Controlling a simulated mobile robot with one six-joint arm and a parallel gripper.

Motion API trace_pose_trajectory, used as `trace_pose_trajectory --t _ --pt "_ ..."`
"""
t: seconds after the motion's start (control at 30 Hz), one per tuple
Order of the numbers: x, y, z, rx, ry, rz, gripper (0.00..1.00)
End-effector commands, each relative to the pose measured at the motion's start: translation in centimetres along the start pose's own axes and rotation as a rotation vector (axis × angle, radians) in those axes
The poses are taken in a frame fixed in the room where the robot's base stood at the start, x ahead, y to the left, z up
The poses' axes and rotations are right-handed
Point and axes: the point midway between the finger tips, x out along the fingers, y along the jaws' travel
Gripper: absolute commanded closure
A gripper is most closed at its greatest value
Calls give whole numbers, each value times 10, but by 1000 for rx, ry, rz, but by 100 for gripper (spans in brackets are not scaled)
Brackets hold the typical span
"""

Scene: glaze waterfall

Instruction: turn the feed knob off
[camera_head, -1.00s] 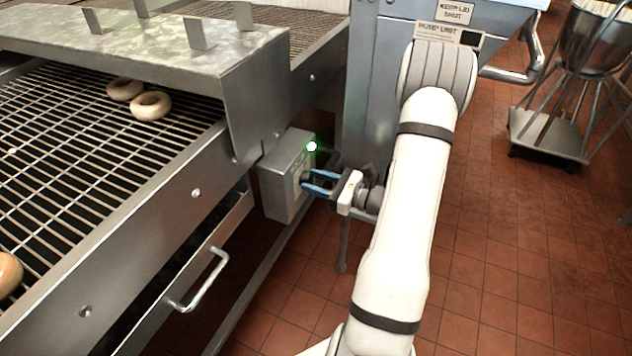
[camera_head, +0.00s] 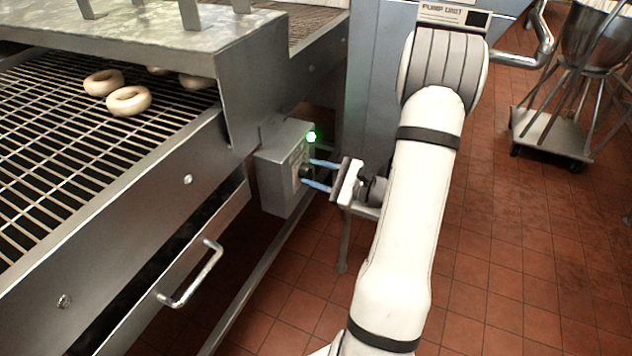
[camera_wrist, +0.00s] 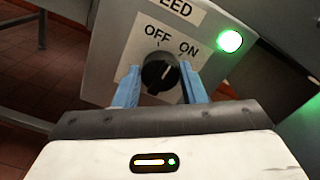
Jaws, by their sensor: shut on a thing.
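The feed knob (camera_wrist: 154,82) is black and round, on the face of a grey control box (camera_head: 271,184) below the conveyor's side. In the head view my gripper (camera_head: 307,172) reaches the box from the right, and the fingers partly hide the knob.
A wire conveyor (camera_head: 60,150) carrying several pale dough rings (camera_head: 128,101) is at left, under a metal hood (camera_head: 140,35). A drawer handle (camera_head: 196,275) sticks out below. A wheeled stand (camera_head: 550,135) is at upper right. Tiled floor (camera_head: 500,260) is open at right.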

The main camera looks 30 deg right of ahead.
Motion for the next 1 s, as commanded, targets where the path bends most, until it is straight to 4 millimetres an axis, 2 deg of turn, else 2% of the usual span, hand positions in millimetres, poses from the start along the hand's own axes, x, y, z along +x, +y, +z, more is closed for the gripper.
trace_pose_trajectory --t 0.03,0.5,1.0 --pt "0 4 -5 -44 -1 3 85" --pt "0 6 -4 -429 -1 4 85" --pt "0 5 -1 -581 -2 6 85"
